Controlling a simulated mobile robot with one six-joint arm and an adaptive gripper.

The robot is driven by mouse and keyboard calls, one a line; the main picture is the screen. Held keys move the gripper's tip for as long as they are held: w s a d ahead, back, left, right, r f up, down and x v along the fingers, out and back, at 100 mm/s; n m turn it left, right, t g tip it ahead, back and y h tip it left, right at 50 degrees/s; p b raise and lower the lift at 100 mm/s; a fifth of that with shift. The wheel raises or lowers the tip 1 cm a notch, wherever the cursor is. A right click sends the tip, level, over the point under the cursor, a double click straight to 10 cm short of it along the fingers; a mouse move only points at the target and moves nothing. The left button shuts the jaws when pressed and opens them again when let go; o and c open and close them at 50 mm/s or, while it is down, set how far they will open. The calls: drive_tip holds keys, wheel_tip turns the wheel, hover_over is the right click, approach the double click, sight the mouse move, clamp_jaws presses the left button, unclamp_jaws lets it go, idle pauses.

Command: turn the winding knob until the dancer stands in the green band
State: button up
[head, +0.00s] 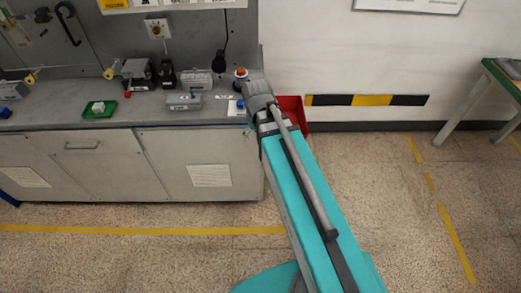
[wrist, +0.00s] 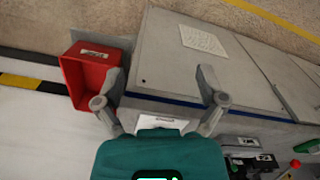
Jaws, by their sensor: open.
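My gripper (wrist: 159,74) is open and empty in the wrist view. Its two fingers spread apart over the front edge and doors of the grey workbench (wrist: 185,60). In the head view my arm reaches to the right end of the same workbench (head: 60,122), and the fingers do not show clearly. I cannot pick out the winding knob, the dancer or the green band for certain in either view. A small dial on a white plate (head: 157,29) is on the back panel, too small to read.
A red bin (wrist: 88,75) stands beside the bench end; it also shows behind my arm in the head view (head: 294,108). A green tray (head: 100,114), grey boxes (head: 184,102) and a small orange-topped item (head: 240,72) sit on the bench.

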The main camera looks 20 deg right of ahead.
drive_tip(key=shift+m, duration=0.4)
drive_tip(key=shift+s+f+b, duration=0.2)
drive_tip(key=shift+s+f, duration=0.05)
drive_tip(key=shift+s, duration=0.35)
drive_tip(key=shift+s+f+b, duration=0.2)
drive_tip(key=shift+s+f, duration=0.1)
drive_tip(key=shift+s, duration=0.35)
drive_tip(key=shift+s+f+b, duration=0.2)
drive_tip(key=shift+s+f, duration=0.05)
drive_tip(key=shift+s, duration=0.35)
idle(1.9)
